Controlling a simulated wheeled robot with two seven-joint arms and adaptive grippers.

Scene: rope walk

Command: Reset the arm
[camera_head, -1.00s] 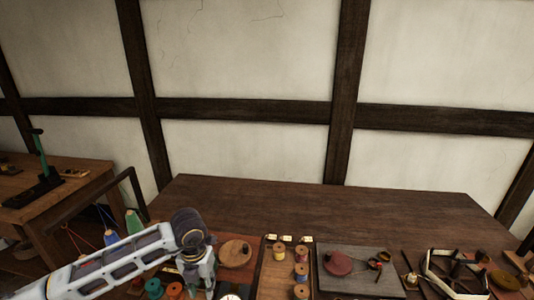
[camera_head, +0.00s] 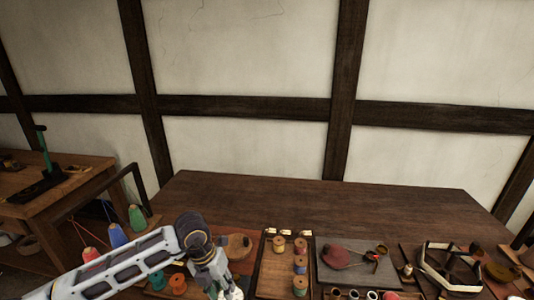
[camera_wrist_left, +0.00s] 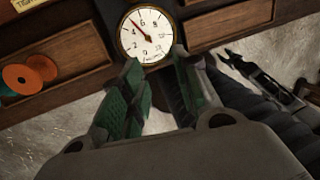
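My left arm comes in from the left in the head view, and my left gripper (camera_head: 222,288) points down at the table's front edge. In the left wrist view the two green-padded fingers of my left gripper (camera_wrist_left: 158,75) stand apart with nothing held between them. A round white dial gauge (camera_wrist_left: 146,35) shows just beyond the fingertips; it is partly visible in the head view (camera_head: 232,294). A grey jointed part with a dark tip (camera_wrist_left: 275,85), apparently my right gripper, shows at the right of the wrist view; its finger state is unclear.
Orange spool (camera_head: 178,284) and teal spool (camera_head: 157,280) stand near my left arm. A tray (camera_head: 270,278) holds several thread spools. The back of the table (camera_head: 320,205) is clear.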

